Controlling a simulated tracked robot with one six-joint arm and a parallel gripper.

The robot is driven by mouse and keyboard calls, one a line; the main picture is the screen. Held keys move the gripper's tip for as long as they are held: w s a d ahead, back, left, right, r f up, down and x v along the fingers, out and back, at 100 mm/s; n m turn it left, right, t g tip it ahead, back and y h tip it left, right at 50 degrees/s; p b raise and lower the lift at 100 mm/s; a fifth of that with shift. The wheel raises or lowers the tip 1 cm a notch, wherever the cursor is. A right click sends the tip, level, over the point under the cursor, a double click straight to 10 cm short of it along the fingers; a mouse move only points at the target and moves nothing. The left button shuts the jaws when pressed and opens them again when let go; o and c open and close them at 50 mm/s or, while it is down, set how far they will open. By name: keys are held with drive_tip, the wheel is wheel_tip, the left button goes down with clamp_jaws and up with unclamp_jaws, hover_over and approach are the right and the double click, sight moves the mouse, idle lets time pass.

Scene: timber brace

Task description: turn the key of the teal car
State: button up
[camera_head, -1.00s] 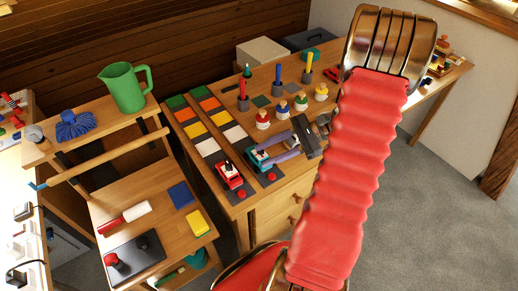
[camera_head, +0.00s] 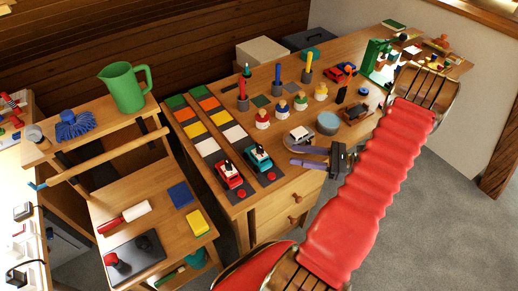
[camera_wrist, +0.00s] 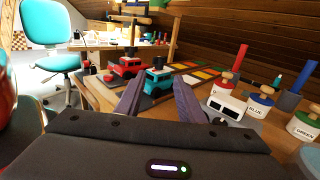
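The teal car (camera_head: 260,159) stands on the dark end of a coloured strip on the bench, right of the red car (camera_head: 229,176). In the wrist view the teal car (camera_wrist: 158,86) shows beyond and between my fingertips, with the red car (camera_wrist: 125,68) to its left. A small dark upright piece is on top of the teal car; I cannot tell whether it is the key or how it is turned. My gripper (camera_head: 292,155) is open and empty, its two purple fingers pointing at the teal car from the right, apart from it.
A white toy car (camera_head: 299,137) and a round light-blue-topped object (camera_head: 327,123) stand close behind my gripper. Several peg figures and coloured rods in grey holders stand farther back. A red knob (camera_head: 271,177) is on the strip before the teal car. The bench edge is close in front.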

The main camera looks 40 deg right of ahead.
sight(259, 149)
drive_tip(key=shift+w+a, duration=0.1)
drive_tip(key=x, duration=1.3)
drive_tip(key=shift+w+a, duration=0.2)
drive_tip(key=shift+c, duration=0.7)
clamp_jaws()
drive_tip(key=shift+a, duration=0.1)
